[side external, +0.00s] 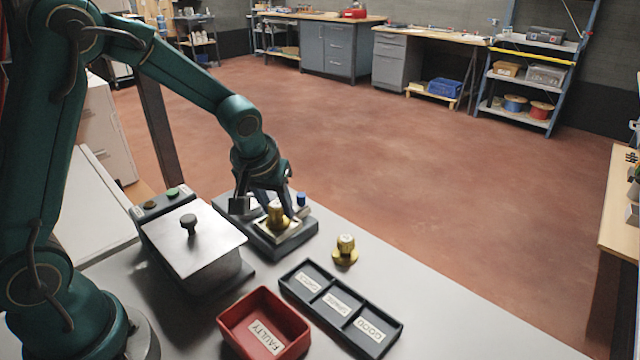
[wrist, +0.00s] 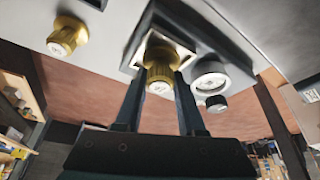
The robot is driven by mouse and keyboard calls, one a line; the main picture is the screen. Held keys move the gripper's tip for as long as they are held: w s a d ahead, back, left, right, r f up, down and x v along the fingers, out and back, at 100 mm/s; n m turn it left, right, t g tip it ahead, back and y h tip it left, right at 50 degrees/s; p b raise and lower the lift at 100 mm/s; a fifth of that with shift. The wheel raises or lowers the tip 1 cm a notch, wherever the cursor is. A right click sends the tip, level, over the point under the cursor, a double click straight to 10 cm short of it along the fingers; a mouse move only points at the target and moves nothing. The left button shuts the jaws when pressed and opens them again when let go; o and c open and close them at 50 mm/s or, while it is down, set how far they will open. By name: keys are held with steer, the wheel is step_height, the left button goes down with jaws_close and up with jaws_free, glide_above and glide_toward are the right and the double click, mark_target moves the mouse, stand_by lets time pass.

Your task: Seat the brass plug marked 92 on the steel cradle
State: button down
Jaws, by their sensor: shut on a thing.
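My gripper (side external: 270,202) is shut on a brass plug (side external: 277,214), which also shows between the two fingers in the wrist view (wrist: 160,78). The plug is roughly upright at the square steel cradle (side external: 291,233), whose pale frame surrounds it in the wrist view (wrist: 184,51). I cannot tell whether the plug rests in the cradle or is just above it. A second brass plug (side external: 345,251) stands alone on the table, and in the wrist view (wrist: 68,36) it is at upper left. The markings on both plugs are too small to read.
A lidded box (side external: 195,240) is left. A red FAULTY bin (side external: 265,322) and a black three-compartment tray (side external: 340,305) lie in front, both empty.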

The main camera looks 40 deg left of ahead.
mark_target(276, 205)
steer(key=shift+f, duration=0.1)
steer(key=shift+c, duration=2.1)
jaws_free()
steer(key=shift+v, duration=2.55)
steer(key=shift+r, duration=0.25)
step_height(276, 205, up, 5)
steer(key=s+d+t, duration=0.1)
steer(key=s+t, duration=0.1)
steer(key=s+d+m+h, duration=0.1)
steer(key=s+d+m, duration=0.1)
steer(key=s, duration=0.5)
steer(key=s+d+m+h, duration=0.1)
steer(key=s+d+m, duration=0.1)
steer(key=s, duration=0.5)
steer(key=shift+d+r+m, duration=0.2)
steer(key=shift+d+m, duration=0.2)
steer(key=shift+m, duration=0.3)
